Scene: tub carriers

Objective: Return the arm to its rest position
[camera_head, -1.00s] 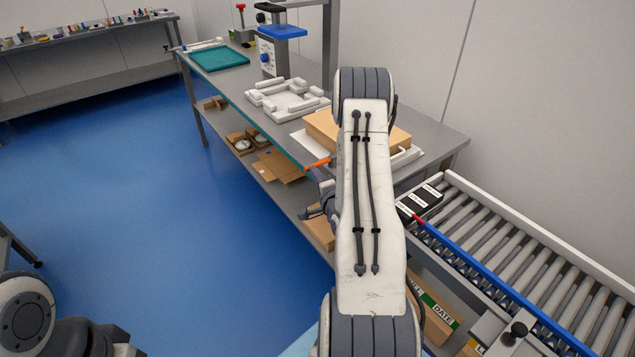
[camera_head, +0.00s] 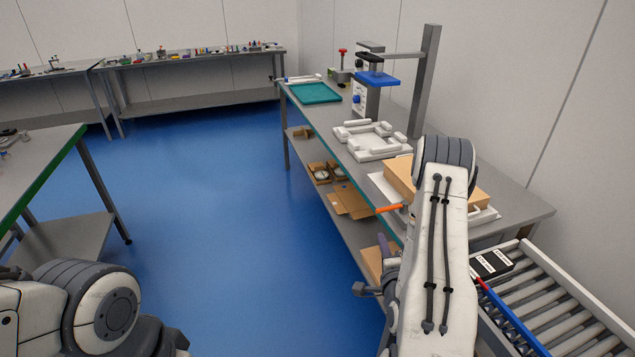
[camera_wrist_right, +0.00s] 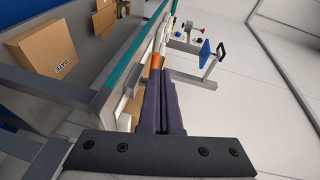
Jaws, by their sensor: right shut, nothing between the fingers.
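My right arm (camera_head: 437,260) rises in front of the workbench in the head view, its white link hiding part of the bench. My right gripper (camera_wrist_right: 160,88) points away in the wrist view, its two dark fingers closed together with nothing between them. In the head view only dark parts of the right gripper (camera_head: 370,289) show beside the arm link, by the bench's near side. My left arm (camera_head: 95,305) shows at the lower left of the head view; its gripper is out of view.
The workbench (camera_head: 520,208) carries a cardboard box (camera_head: 398,174), white foam frame (camera_head: 375,150), teal tray (camera_head: 314,93) and an orange-handled thing (camera_head: 389,208) at its edge. A roller conveyor (camera_head: 545,300) stands at right, another table (camera_head: 30,170) at left. Blue floor (camera_head: 230,200) is open between.

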